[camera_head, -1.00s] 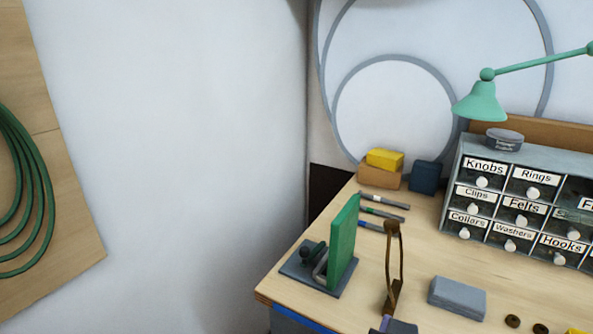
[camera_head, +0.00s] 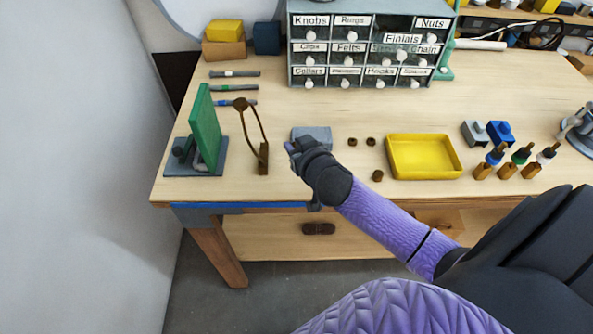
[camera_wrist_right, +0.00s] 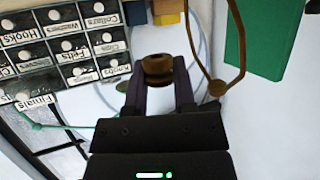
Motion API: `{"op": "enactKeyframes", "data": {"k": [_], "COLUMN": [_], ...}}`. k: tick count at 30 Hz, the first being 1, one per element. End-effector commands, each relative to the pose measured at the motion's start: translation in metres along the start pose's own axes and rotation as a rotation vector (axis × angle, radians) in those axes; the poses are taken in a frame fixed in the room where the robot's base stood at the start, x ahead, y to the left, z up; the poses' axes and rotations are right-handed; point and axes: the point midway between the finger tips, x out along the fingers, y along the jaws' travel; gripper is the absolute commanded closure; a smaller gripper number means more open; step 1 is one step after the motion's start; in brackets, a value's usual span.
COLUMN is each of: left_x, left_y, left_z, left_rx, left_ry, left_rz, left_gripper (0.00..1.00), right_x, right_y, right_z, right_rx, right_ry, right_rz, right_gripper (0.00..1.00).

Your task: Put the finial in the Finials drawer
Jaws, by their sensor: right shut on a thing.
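My right gripper (camera_head: 289,147) is above the front left of the workbench, by the grey block. In the right wrist view its two fingers (camera_wrist_right: 160,84) are shut on a small brown rounded finial (camera_wrist_right: 157,68). The finial cannot be made out in the head view. The Finials drawer (camera_head: 402,41) is in the grey drawer cabinet (camera_head: 287,60) at the back of the bench. Its front stands out from its neighbours, so it looks pulled open. Its label also shows in the right wrist view (camera_wrist_right: 38,100). The drawer's inside is hidden. My left gripper is out of view.
A green upright panel (camera_head: 206,130) and a bent brown harp-like frame (camera_head: 263,158) stand left of my gripper. A grey block (camera_head: 313,134), small brown pieces (camera_head: 377,176) and a yellow tray (camera_head: 393,174) lie on the bench. The bench before the cabinet is mostly clear.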

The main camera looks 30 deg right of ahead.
Motion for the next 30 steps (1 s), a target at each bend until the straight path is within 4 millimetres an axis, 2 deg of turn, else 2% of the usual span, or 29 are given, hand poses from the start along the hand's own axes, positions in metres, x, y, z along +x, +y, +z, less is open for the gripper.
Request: {"op": "enactKeyframes", "data": {"k": [2, 12, 14, 27, 28, 30], "left_x": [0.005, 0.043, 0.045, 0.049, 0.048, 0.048], "left_y": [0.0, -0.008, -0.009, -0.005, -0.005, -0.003], "left_z": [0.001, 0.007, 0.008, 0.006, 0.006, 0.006], "left_rx": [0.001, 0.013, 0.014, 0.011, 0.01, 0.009], "left_ry": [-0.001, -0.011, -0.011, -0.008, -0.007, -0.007], "left_rz": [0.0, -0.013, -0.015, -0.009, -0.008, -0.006], "left_gripper": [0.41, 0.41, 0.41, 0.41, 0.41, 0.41], "right_x": [0.003, 0.033, 0.036, 0.039, 0.038, 0.038], "right_y": [0.0, -0.001, -0.001, -0.001, -0.001, -0.001], "right_z": [0.008, 0.08, 0.087, 0.094, 0.093, 0.093], "right_rx": [0.0, -0.001, 0.002, -0.001, -0.001, -0.001], "right_ry": [-0.001, -0.004, -0.002, 0.0, 0.0, 0.0], "right_rz": [0.001, 0.0, 0.001, -0.001, -0.001, -0.001], "right_gripper": [1.0, 1.0, 1.0, 1.0, 0.63, 0.48]}}
